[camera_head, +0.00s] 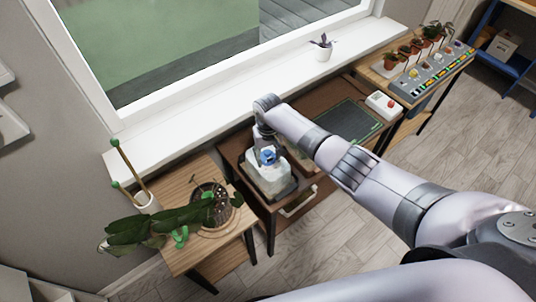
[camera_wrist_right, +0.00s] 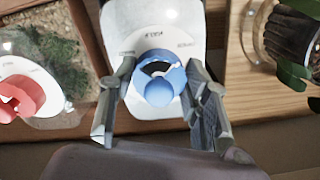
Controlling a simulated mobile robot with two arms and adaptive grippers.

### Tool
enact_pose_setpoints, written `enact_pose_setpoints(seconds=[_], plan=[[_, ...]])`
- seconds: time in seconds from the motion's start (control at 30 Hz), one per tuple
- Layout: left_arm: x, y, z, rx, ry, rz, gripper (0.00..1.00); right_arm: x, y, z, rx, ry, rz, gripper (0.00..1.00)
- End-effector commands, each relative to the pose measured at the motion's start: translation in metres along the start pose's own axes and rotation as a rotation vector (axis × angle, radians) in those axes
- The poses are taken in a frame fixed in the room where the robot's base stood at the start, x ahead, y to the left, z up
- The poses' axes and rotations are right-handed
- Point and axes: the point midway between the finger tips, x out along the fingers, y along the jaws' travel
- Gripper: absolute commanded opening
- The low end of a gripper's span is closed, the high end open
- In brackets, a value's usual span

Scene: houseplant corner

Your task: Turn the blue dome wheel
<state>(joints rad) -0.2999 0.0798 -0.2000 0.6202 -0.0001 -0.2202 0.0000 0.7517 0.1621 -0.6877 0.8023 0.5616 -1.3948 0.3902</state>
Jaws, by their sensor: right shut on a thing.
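The blue dome wheel (camera_head: 268,157) sits on top of a pale dome (camera_head: 268,180) on the brown stand. In the right wrist view the blue wheel (camera_wrist_right: 160,88) is on a white face with small printed labels, too blurred to read surely. My right gripper (camera_head: 266,146) comes down over the wheel from above. In the right wrist view its fingers (camera_wrist_right: 158,112) stand on either side of the wheel and are shut on it. Part of the dome is hidden behind the gripper and fingers. My left gripper is not in view.
A clear dome with a red wheel (camera_wrist_right: 22,96) stands close on the left in the wrist view. A potted plant (camera_head: 212,205) is on the wooden table at left. A white box with a red button (camera_head: 383,104) stands at right. The windowsill (camera_head: 240,95) runs behind.

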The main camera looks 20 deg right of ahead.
Motion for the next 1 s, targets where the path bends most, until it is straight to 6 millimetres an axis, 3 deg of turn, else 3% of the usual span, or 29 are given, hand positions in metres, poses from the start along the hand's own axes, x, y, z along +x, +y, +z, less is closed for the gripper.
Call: enact_pose_setpoints(seconds=[0.17, 0.2, 0.5, 0.83, 1.0], plan=[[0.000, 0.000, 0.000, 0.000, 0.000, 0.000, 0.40, 0.000, 0.000, 0.000, -0.001, 0.000, -0.001, 0.15], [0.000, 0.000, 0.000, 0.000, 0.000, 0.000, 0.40, 0.000, 0.000, 0.000, -0.001, 0.000, -0.001, 0.45], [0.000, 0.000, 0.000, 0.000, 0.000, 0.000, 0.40, 0.000, 0.000, 0.000, -0.001, 0.000, -0.001, 0.64], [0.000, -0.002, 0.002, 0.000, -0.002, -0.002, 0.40, -0.002, 0.000, -0.001, -0.002, 0.001, -0.001, 0.64], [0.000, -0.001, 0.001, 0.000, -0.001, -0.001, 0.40, -0.019, -0.001, -0.001, -0.003, 0.003, -0.002, 0.64]])
